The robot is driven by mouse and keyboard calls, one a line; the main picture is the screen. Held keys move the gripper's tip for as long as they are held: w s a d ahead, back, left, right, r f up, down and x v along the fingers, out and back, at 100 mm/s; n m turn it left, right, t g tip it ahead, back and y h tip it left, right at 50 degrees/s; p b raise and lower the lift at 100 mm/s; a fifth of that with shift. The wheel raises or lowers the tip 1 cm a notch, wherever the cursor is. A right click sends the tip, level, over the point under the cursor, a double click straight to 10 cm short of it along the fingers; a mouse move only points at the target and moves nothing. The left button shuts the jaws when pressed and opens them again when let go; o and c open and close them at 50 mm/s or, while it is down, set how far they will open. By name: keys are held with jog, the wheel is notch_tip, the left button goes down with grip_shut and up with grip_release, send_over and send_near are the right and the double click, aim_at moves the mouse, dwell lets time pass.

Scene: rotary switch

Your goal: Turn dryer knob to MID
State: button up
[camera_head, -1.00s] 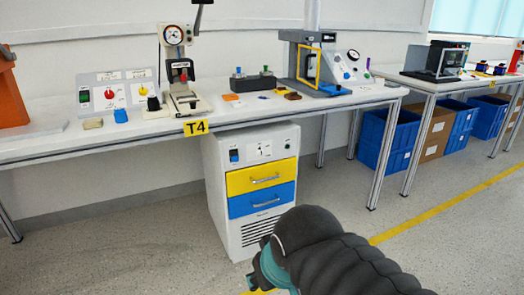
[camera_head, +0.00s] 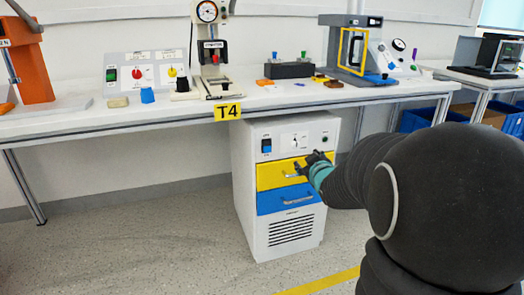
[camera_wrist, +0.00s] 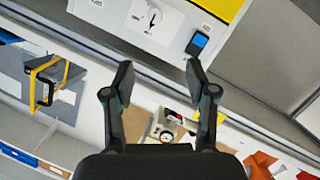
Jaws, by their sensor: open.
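The white cabinet (camera_head: 285,240) under the bench, apparently the dryer, has a control panel (camera_head: 318,133) above its yellow drawer. The small knob (camera_head: 295,141) is on a white dial plate there, and its marks are too small to read. In the wrist view the knob (camera_wrist: 153,17) appears upside down at the top, with a dark pointer. My gripper (camera_head: 317,157) is in front of the yellow drawer, below and right of the knob. In the wrist view my gripper (camera_wrist: 159,75) is open and empty, its fingertips apart from the knob.
A blue switch (camera_head: 267,145) is left of the knob; it also shows in the wrist view (camera_wrist: 198,42). The yellow drawer (camera_head: 272,176) and blue drawer (camera_head: 285,199) have protruding handles. The bench edge (camera_head: 150,126) overhangs the cabinet. Open floor lies to the left.

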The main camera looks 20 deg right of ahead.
aim_at(296, 146)
jog(key=w+d+f+n+t+y+b, duration=0.2)
jog(key=w+d+f+t, duration=0.1)
jog(key=w+d+f, duration=0.15)
jog(key=w, duration=1.3)
jog(key=shift+f+p, duration=0.1)
jog(key=shift+p, duration=0.2)
jog(key=shift+c, duration=0.3)
grip_shut()
